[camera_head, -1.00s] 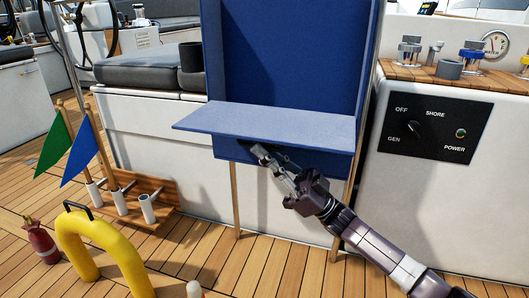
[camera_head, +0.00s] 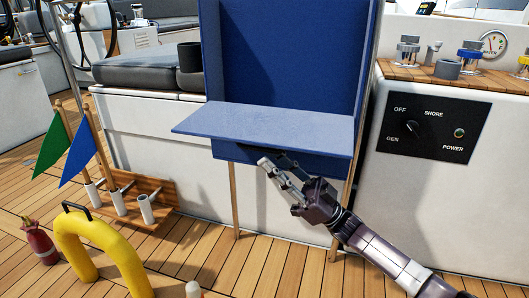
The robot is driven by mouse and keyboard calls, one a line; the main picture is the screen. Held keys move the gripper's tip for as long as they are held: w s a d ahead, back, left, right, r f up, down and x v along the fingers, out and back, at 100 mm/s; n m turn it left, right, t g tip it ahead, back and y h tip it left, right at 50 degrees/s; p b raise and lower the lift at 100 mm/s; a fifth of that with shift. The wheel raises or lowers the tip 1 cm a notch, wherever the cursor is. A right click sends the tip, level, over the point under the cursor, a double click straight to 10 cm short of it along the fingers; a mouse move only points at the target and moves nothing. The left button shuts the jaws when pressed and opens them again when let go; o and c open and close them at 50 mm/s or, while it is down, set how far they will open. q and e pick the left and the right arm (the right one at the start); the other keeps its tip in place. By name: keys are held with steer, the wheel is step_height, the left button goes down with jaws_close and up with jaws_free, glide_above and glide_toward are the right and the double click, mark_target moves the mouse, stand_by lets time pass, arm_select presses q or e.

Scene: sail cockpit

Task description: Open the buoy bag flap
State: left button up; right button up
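The blue buoy bag (camera_head: 290,50) stands upright against the white cockpit side. Its lighter blue flap (camera_head: 265,125) juts out toward me, nearly level, below the bag's tall back panel. My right gripper (camera_head: 272,159) is just under the flap's front edge, in front of the bag's lower blue strip. Its fingers look apart with nothing held between them. The flap's edge partly shades the tips, so I cannot tell whether they touch it. My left gripper is out of view.
A black switch panel (camera_head: 433,125) is on the white console at right. A wooden rack (camera_head: 160,200) with blue and green flags, a yellow horseshoe buoy (camera_head: 95,245) and a red extinguisher (camera_head: 38,243) stand at left. The deck (camera_head: 270,265) below the bag is mostly clear.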

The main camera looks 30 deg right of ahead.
steer(key=v, duration=0.8)
steer(key=shift+s+d+f, duration=0.15)
steer(key=shift+d+f, duration=0.05)
steer(key=shift+f, duration=0.05)
